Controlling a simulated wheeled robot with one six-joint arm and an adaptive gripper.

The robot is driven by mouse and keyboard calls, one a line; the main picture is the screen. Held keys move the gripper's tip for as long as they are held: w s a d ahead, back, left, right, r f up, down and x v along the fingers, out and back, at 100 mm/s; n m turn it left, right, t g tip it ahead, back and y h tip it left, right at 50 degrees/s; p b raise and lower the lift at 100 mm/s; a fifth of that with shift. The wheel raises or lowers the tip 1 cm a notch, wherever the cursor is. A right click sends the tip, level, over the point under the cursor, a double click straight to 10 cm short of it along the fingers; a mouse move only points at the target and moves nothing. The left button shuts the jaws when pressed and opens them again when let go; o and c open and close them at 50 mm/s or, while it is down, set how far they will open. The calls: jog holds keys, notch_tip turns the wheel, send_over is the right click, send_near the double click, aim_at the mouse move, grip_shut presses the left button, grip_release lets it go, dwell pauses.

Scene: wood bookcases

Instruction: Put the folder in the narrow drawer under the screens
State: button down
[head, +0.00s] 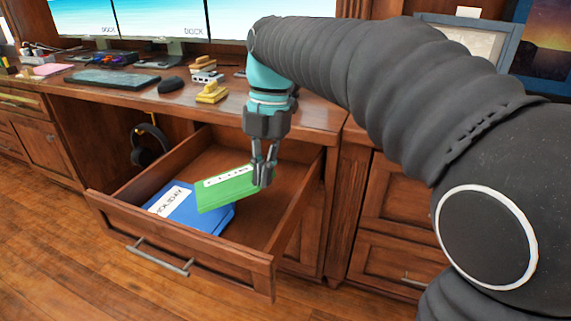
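The narrow drawer (183,250) under the screens is pulled open. A blue folder (206,223) with a white label lies flat inside it, toward the front left. A green folder (228,193) with a white label strip is over the blue folder and partly covers it. My gripper (264,172) points down into the drawer, with its fingers at the right end of the green folder. The fingers look closed on that edge. I cannot tell whether the green folder touches the blue one.
Screens (160,18) stand at the back of the desk, with a keyboard (111,79), a mouse (171,85) and yellow stamps (211,93) before them. Headphones (150,145) hang under the desk, left of the drawer. The drawer's back right floor is bare. Closed cabinets (398,230) stand at the right.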

jog(key=w+x, duration=0.1)
jog(key=x, duration=0.3)
jog(key=w+d+f+p, duration=0.1)
jog(key=w+d, duration=0.3)
jog(key=w, duration=0.8)
jog(key=shift+d+f, duration=0.25)
jog(key=shift+d, duration=0.15)
jog(key=c, duration=1.3)
grip_release()
jog(key=shift+f, duration=0.1)
jog(key=p+v, duration=0.2)
jog(key=v, duration=1)
jog(key=shift+d, duration=0.1)
